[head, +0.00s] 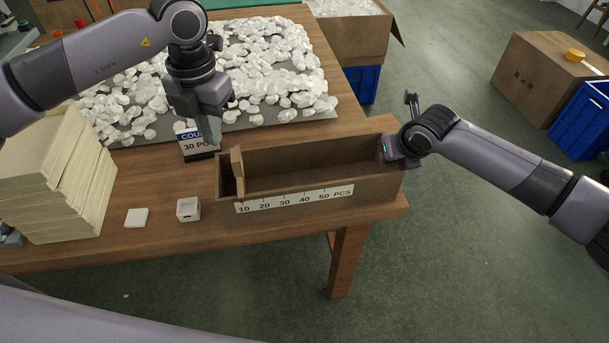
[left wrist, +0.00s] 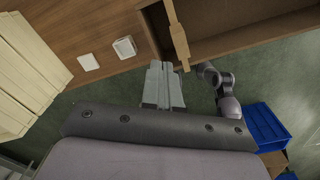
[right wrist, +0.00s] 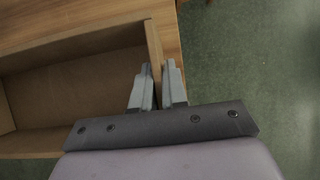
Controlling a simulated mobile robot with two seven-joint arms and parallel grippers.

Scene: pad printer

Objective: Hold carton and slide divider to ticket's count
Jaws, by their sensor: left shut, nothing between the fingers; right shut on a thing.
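The carton (head: 310,205) is a long open brown box near the table's front edge, with a scale strip (head: 295,199) marked 10 to 50 PCS on its front. The divider (head: 238,172) stands upright across the carton near its left end, at about the 10 mark. It also shows in the left wrist view (left wrist: 178,35). The ticket (head: 192,142) reads 30 PC, partly hidden by my left gripper (head: 214,142), which is shut and empty above and behind the divider, apart from it. My right gripper (head: 386,150) is shut on the carton's right end wall (right wrist: 153,48).
A small white box (head: 188,209) and a flat white square (head: 136,217) lie left of the carton. Stacked cream trays (head: 50,180) stand at far left. White pieces (head: 265,60) cover a grey mat behind. The carton's interior right of the divider looks empty.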

